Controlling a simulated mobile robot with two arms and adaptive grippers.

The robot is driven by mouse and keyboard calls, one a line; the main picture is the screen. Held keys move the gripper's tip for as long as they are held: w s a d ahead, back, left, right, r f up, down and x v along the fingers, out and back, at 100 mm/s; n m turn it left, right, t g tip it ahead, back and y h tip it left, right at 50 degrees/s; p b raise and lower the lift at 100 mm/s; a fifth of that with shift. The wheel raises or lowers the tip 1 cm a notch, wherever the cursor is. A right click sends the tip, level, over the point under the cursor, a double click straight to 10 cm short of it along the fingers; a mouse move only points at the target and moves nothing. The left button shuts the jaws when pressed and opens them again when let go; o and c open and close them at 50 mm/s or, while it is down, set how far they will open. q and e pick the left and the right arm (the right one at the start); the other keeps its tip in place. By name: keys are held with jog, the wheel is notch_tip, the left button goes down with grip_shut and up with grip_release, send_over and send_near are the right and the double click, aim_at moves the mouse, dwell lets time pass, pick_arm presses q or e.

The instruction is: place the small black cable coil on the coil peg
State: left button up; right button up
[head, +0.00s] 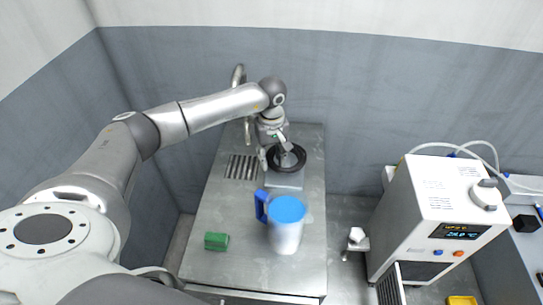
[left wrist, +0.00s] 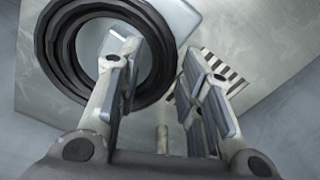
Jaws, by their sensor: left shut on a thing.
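The small black cable coil (head: 290,170) is at the back right of the steel counter, over a pale square base (head: 287,182). My left gripper (head: 272,150) is shut on the coil's ring. In the left wrist view, one finger of the gripper (left wrist: 155,55) is inside the ring of the coil (left wrist: 55,60) and the other is outside it. Part of the pale base (left wrist: 180,18) shows past the ring. I cannot clearly make out the coil peg, nor whether the coil is around it or above it. My right gripper is not in view.
A white pitcher (head: 285,236) with a blue lid and handle stands at the front of the counter (head: 240,262). A green block (head: 216,241) lies left of it. A tap (head: 238,76) rises behind a slotted drain (head: 242,167). A white machine (head: 430,220) stands right, across a gap.

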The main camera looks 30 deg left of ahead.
pick_arm(q)
jog(key=shift+f, duration=0.25)
jog(key=shift+f, duration=0.1)
jog(key=shift+f+b, duration=0.5)
jog(key=shift+b, duration=0.15)
jog(key=o, duration=1.2)
